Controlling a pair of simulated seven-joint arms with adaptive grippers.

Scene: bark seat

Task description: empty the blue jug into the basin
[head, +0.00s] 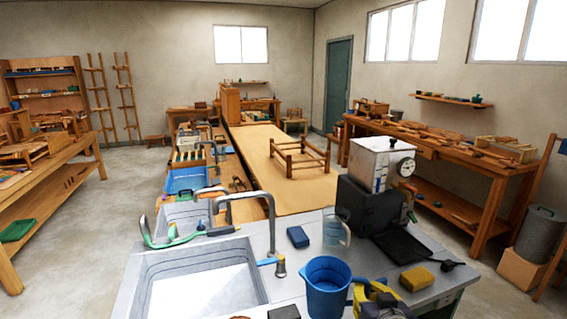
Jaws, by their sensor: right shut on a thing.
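The blue jug (327,290) stands upright, or nearly so, at the front of the grey counter, right of the basin. Its open mouth faces up; I cannot tell whether its base touches the counter, or what it holds. The basin (150,262) is a wide grey sink at the front left, with a pale bottom. My right gripper (361,290), black and yellow, is at the right side of the jug, shut on its blue handle. My left gripper is out of view.
A bent tap (243,196) rises behind the basin. A clear jug (336,232), a blue block (298,237) and a yellow sponge (416,279) stand on the counter. A dark machine with a white box (382,165) is at the right.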

